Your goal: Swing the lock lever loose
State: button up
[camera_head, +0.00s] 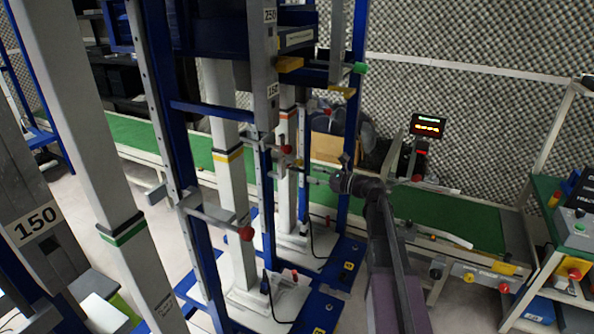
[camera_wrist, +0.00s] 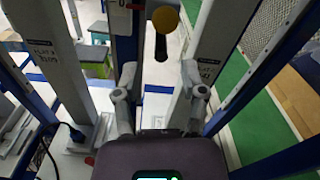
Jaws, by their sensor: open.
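In the wrist view, a lever with a round mustard-yellow knob (camera_wrist: 165,19) and a short dark stem stands upright in front of a blue post. It lies ahead of my gripper (camera_wrist: 159,72), whose two grey fingers are spread apart and empty. The knob shows above the gap between the fingertips and appears apart from them. In the head view, my gripper (camera_head: 308,172) reaches left from my dark arm toward the blue frame.
Blue uprights (camera_head: 178,150) and pale columns (camera_head: 112,150) with number plates crowd the left and middle. A green conveyor (camera_head: 470,225) runs behind the frame. A small display (camera_head: 428,125) stands right of my gripper. A green-topped cart (camera_head: 560,205) is far right.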

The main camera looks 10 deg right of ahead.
aim_at(296, 169)
jog(key=shift+x, duration=3.6)
